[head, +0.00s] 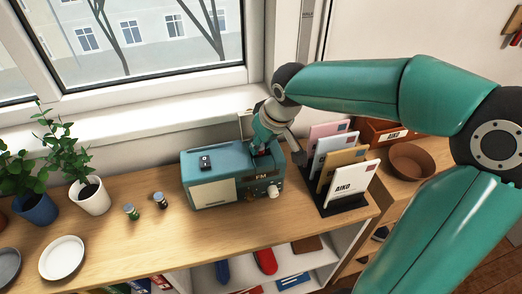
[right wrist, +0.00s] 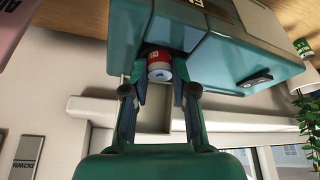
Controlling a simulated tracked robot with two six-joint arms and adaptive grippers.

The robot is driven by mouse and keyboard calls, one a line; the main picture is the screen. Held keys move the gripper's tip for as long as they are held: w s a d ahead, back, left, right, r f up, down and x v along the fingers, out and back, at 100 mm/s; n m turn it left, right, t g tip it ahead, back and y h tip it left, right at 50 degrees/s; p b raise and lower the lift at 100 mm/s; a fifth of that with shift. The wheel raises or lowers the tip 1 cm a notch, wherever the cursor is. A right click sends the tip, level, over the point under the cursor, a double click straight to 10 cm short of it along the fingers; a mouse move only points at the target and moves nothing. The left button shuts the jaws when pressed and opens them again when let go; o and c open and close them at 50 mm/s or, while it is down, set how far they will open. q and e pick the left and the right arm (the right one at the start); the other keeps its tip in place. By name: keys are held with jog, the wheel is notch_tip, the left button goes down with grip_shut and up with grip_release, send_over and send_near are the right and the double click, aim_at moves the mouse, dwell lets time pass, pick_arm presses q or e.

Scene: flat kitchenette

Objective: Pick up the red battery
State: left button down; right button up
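The red battery (right wrist: 159,66) shows in the right wrist view between my right gripper's fingers, at an opening in the teal radio (right wrist: 222,42). My right gripper (right wrist: 160,72) has a fingertip against each side of it and looks shut on it. The battery's inner end is hidden in the radio. In the head view the right gripper (head: 262,148) points down into the top of the radio (head: 228,178), and only a small bit of red shows there. A raised pale lid (head: 243,122) stands behind the gripper. My left gripper is not in view.
Two other small batteries, one green (head: 130,211) and one dark (head: 159,199), stand left of the radio. A letter rack (head: 345,204) stands close on its right. Potted plants (head: 90,196) and a white plate (head: 62,258) are at left. The counter front is clear.

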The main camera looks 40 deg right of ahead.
grip_shut()
